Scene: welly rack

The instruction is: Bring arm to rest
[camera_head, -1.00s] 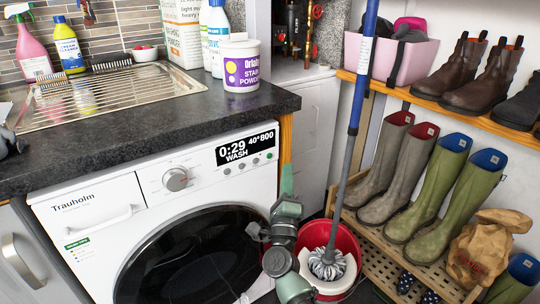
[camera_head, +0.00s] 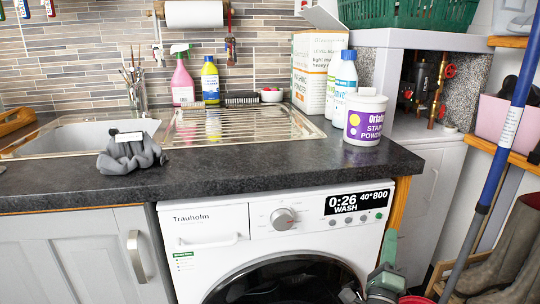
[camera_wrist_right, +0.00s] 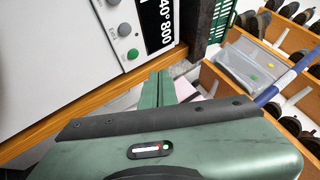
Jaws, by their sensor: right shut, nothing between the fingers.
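My right gripper (camera_head: 388,246) shows at the lower edge of the head view, pointing up in front of the washing machine's right side. In the right wrist view its green fingers (camera_wrist_right: 158,90) are together, with nothing between them. They lie close to the wooden edge (camera_wrist_right: 90,95) beside the washing machine's panel in that picture. Most of my right arm is cut off by the bottom of the head view. My left gripper is in neither view.
The washing machine (camera_head: 215,260) stands under the dark worktop (camera_head: 250,178). A tub of stain powder (camera_head: 366,118) stands near the worktop's right end. A blue mop handle (camera_head: 515,100) and grey boots (camera_head: 505,250) are at right.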

